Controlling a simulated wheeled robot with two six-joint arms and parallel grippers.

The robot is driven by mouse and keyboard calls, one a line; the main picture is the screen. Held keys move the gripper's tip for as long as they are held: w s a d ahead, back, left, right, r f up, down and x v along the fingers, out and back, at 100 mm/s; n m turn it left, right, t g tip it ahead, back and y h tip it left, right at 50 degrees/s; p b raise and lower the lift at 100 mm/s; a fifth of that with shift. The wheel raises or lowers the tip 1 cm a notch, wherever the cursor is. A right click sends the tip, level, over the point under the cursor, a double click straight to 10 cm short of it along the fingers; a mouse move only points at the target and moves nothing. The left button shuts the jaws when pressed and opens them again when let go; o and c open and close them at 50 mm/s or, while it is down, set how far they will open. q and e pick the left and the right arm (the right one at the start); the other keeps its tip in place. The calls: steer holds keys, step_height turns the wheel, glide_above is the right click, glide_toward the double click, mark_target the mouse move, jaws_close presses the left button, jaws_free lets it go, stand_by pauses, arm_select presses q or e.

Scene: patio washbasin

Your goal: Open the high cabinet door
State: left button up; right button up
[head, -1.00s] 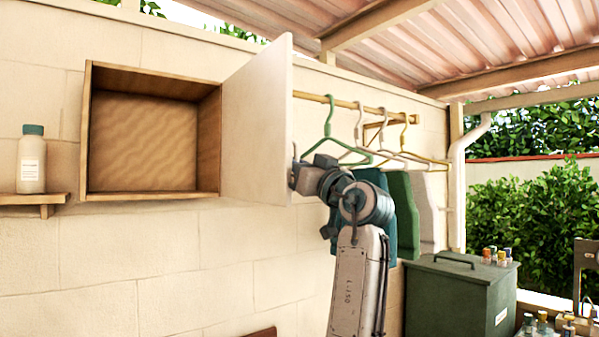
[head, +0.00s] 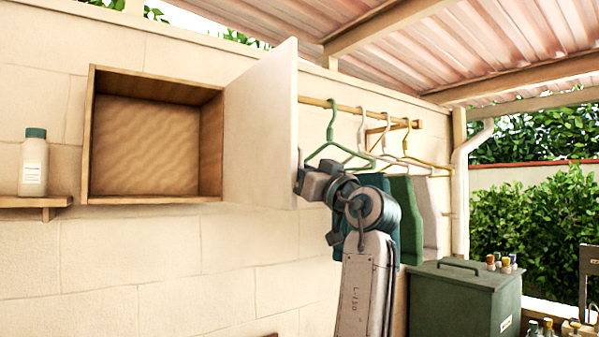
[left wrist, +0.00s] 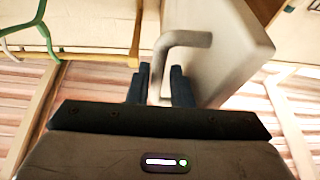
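The high cabinet (head: 92,135) is a wooden box on the wall with an empty interior. Its pale door (head: 258,130) is hinged at the right side and stands swung wide open, out from the wall. My left gripper (head: 303,180) is at the door's free edge, low down, on its right side. In the left wrist view, the grey bent handle (left wrist: 185,39) of the door runs down between the two fingers of my left gripper (left wrist: 160,88), which look closed around it. The door panel (left wrist: 222,50) is behind the handle. My right gripper is not in view.
A rail (head: 350,106) with several hangers and hanging cloths is right of the door, behind my left arm. A green box (head: 455,305) stands lower right. A bottle (head: 34,165) stands on a small shelf (head: 25,202) at left. The wall below the cabinet is mostly clear.

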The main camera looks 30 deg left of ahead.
arm_select(q)
steer(key=b+v, duration=0.4)
steer(key=v, duration=0.6)
